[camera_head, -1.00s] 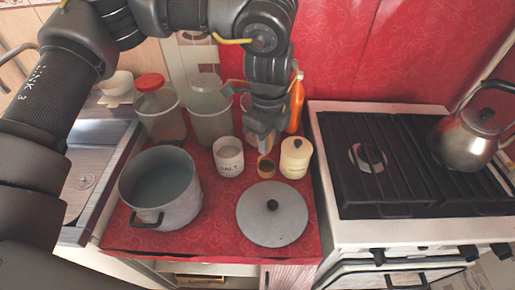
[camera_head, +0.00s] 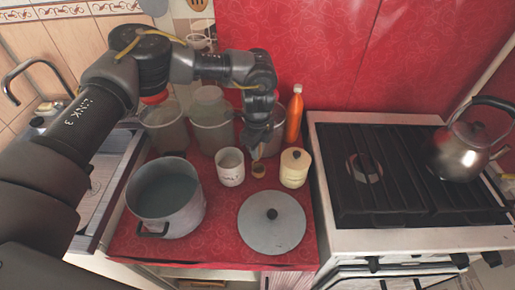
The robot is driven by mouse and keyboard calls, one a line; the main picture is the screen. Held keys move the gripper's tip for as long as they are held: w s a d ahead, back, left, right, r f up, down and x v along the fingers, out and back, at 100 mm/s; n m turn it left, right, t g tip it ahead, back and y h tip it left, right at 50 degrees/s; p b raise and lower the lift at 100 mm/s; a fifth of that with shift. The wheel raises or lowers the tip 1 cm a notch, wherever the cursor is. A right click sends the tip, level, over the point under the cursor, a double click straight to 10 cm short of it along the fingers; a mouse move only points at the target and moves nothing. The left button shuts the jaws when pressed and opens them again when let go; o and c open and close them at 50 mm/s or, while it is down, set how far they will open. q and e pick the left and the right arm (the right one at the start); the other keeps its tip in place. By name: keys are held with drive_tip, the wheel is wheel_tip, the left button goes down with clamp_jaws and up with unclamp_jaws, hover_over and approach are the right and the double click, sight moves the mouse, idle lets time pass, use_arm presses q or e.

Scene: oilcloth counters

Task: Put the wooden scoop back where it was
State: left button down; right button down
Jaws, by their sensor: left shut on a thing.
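The wooden scoop (camera_head: 259,171) shows as a small brown round bowl between the white salt jar (camera_head: 230,168) and the cream lidded canister (camera_head: 294,168). My left gripper (camera_head: 259,150) comes down from above, just behind the scoop's bowl, and is shut on the scoop. The fingers and wrist hide most of its handle. I cannot tell whether the scoop touches the red counter (camera_head: 222,225). My right gripper is not in view.
A grey pot (camera_head: 168,207) stands at the left and a flat round lid (camera_head: 272,224) lies in front. Tall jars (camera_head: 211,125) and an orange bottle (camera_head: 294,115) stand behind. A stove (camera_head: 400,232) with a kettle (camera_head: 462,152) is at the right.

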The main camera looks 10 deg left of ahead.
use_arm(q)
drive_tip(key=shift+f, duration=0.5)
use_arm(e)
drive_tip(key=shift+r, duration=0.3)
use_arm(q)
drive_tip(key=shift+f, duration=0.25)
drive_tip(key=c, duration=1.3)
unclamp_jaws()
drive_tip(key=shift+c, duration=0.2)
drive_tip(key=shift+r, duration=0.1)
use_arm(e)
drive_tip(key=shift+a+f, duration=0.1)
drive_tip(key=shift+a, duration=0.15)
